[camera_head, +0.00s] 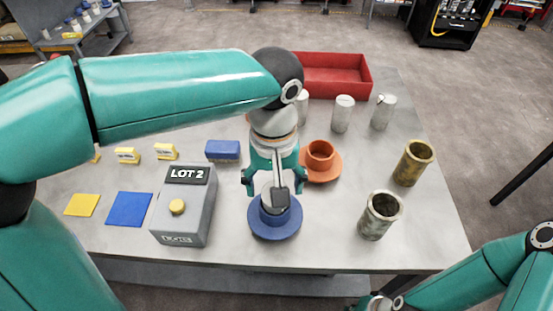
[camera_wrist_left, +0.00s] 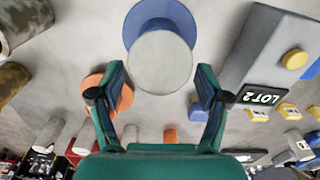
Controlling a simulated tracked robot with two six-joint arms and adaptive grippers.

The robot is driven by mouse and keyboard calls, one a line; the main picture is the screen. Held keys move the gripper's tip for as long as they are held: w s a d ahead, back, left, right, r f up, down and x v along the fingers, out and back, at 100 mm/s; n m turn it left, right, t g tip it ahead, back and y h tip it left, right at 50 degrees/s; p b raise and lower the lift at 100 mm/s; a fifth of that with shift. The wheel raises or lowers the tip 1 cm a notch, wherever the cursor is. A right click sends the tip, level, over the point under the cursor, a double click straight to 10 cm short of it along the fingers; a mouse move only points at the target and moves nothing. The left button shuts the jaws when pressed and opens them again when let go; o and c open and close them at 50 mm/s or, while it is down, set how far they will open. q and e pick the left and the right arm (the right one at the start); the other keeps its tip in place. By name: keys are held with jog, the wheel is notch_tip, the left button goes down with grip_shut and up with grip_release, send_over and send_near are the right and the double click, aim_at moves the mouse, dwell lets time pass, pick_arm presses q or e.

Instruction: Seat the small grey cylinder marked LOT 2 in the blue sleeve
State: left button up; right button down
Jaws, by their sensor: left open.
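The blue sleeve (camera_head: 274,228) stands on its round flange at the table's front middle; it also shows in the left wrist view (camera_wrist_left: 172,14). A grey cylinder (camera_wrist_left: 160,62) stands in the sleeve, its plain top facing the wrist camera. In the head view my gripper hides most of it, and I see no lot mark on it. How deep it sits I cannot tell. My left gripper (camera_head: 275,182) is open above the sleeve; its fingers (camera_wrist_left: 160,78) are apart, either side of the cylinder, with visible gaps.
A grey box (camera_head: 184,215) with a yellow button and LOT 2 display stands left of the sleeve. An orange sleeve (camera_head: 321,160) is behind right. Several grey cylinders (camera_head: 342,113) stand before a red tray (camera_head: 337,75). Two worn metal cups (camera_head: 380,214) (camera_head: 413,162) stand right.

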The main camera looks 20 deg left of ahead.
pick_arm(q)
jog(key=shift+o, duration=0.5)
notch_tip(320, 180, up, 7)
jog(key=shift+d+r+p, duration=0.1)
jog(key=shift+r+p, duration=0.05)
jog(key=shift+p, duration=0.25)
jog(key=s+d+r+m+y+p, duration=0.1)
jog(key=d+r+m+y+p, duration=0.1)
jog(key=d+r+m+p, duration=0.45)
jog(key=a+f+b, duration=0.1)
jog(key=f, duration=0.2)
jog(key=a+f+b, duration=0.1)
jog(key=a+f, duration=0.1)
jog(key=f, duration=0.1)
jog(key=a+f+b, duration=0.1)
jog(key=f, duration=0.3)
jog(key=shift+a, duration=0.4)
jog(key=shift+w+a+f+p, duration=0.1)
jog(key=shift+a+f+p, duration=0.1)
jog(key=shift+f, duration=0.65)
jog(key=shift+s+a+f+p, duration=0.1)
jog(key=shift+a+f+p, duration=0.05)
jog(key=shift+f, duration=0.75)
jog(key=shift+w+a+f+p, duration=0.1)
jog(key=shift+a+f+p, duration=0.1)
jog(key=shift+f, duration=0.65)
grip_shut()
